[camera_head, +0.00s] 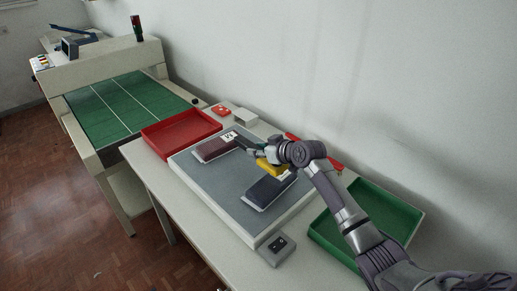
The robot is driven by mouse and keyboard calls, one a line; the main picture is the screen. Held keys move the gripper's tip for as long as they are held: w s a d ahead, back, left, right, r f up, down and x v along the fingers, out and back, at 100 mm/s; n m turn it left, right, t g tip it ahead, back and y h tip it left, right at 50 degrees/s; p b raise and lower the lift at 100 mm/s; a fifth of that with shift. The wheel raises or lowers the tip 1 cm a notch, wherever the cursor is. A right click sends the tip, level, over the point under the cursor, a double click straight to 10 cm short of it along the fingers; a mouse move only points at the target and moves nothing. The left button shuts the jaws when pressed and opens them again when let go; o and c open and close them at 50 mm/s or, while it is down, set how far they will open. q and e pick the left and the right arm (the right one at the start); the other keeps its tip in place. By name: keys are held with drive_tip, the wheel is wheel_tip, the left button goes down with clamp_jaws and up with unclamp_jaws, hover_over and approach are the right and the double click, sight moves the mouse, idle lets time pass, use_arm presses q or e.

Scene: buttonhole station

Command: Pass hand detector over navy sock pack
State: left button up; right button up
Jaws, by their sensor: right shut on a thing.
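The navy sock pack (268,190) lies flat on the grey mat of a pale board (215,190), with a white edge showing along its lower side. My right gripper (258,153) reaches in from the right, above the mat and just beyond the navy pack. It is shut on the hand detector, whose yellow part (268,167) shows below the fingers, close to the pack's upper edge. The gripper hides part of the detector, and I cannot tell its height above the mat. My left gripper is out of view.
A maroon pack (211,149) lies on the mat's far side. A red tray (181,132) stands at the back left, a green tray (372,211) at the right. A small grey box (277,249) sits at the front. A green-topped conveyor (122,106) stands beyond. The mat's left front is clear.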

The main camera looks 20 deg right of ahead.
sight(258, 159)
drive_tip(key=shift+f+b, duration=1.45)
drive_tip(key=shift+f, duration=0.65)
drive_tip(key=shift+r, duration=0.15)
wheel_tip(258, 159, up, 8)
drive_tip(key=p, duration=0.7)
